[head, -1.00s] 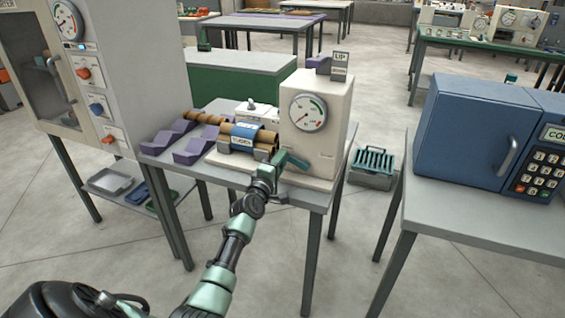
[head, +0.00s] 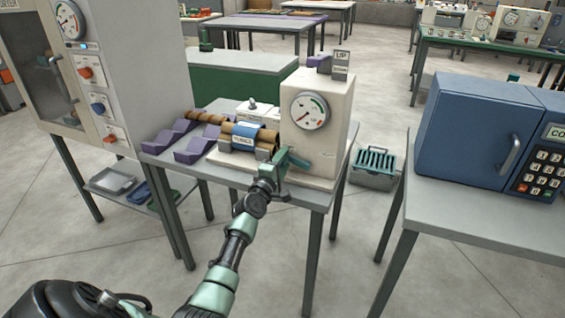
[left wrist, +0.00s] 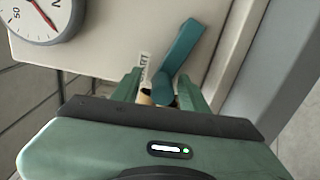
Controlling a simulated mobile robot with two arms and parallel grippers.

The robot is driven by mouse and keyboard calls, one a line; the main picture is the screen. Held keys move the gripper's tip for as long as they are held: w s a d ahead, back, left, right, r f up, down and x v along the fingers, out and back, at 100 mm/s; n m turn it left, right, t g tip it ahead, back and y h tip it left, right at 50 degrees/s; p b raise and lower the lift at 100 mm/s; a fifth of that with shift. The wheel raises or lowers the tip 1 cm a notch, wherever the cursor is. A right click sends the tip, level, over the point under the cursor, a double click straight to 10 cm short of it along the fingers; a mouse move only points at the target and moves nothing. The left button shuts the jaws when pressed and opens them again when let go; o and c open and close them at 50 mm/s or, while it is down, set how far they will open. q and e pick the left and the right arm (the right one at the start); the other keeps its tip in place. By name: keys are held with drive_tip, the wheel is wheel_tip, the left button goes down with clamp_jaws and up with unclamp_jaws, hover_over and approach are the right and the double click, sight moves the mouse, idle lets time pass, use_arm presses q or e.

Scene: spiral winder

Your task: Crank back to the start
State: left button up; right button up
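The spiral winder stands on the grey table (head: 222,179). A label below the dial is partly hidden. My right gripper is out of view.
Purple cradles (head: 172,136) lie left of the winder. A cabinet with knobs (head: 150,75) stands further left, and a blue machine (head: 475,125) on another table at right. A grey-green crate (head: 374,168) is on the floor between the tables.

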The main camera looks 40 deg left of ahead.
use_arm(q)
drive_tip(key=shift+s+a, duration=0.1)
drive_tip(key=shift+s, duration=0.05)
drive_tip(key=shift+s+f, duration=0.1)
drive_tip(key=shift+s, duration=0.2)
drive_tip(key=v, duration=0.7)
drive_tip(key=shift+d+p, duration=0.2)
drive_tip(key=shift+p, duration=0.25)
